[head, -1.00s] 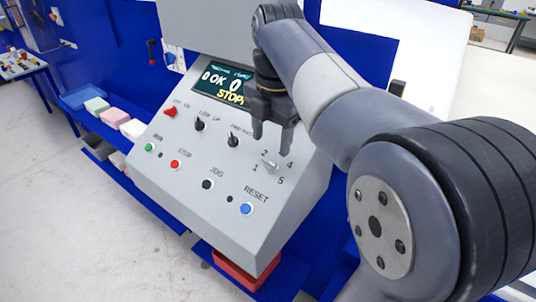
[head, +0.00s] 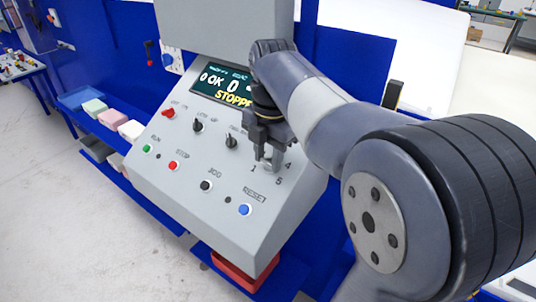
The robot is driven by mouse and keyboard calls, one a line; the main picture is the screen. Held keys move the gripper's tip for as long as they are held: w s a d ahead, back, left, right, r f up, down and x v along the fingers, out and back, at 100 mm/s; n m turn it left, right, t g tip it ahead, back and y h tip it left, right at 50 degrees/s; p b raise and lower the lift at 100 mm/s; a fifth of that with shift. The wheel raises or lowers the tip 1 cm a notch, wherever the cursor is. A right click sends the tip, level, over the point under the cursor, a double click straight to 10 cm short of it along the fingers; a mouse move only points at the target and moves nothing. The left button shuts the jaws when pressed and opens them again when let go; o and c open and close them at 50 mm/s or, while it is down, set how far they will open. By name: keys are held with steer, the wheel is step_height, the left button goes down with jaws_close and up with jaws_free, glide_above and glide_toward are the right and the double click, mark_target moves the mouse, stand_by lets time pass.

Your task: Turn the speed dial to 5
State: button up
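The speed dial (head: 267,168) is a small pale grey knob at the right of the sloped grey control panel (head: 210,180). Printed numbers ring it; 1, 4 and 5 show, and the others are covered by my gripper. My gripper (head: 268,160) points down at the dial, with one finger on each side of it. The gap between the fingers is about as narrow as the knob, so they look shut on it. The fingers hide most of the dial, and where its pointer aims cannot be told.
Two black knobs (head: 232,141) sit left of the dial.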

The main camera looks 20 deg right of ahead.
steer(key=c, duration=0.4)
steer(key=m+b, duration=0.1)
steer(key=m+t+b, duration=0.1)
steer(key=shift+s+d+f+m+t+y, duration=0.1)
steer(key=shift+s+f+m+t+y, duration=0.1)
steer(key=shift+m+t+y, duration=0.1)
steer(key=shift+r+m+t+b, duration=0.15)
steer(key=shift+m+t+b, duration=0.25)
steer(key=shift+m, duration=0.4)
steer(key=o, duration=1)
steer(key=v, duration=1.1)
steer(key=shift+d, duration=0.1)
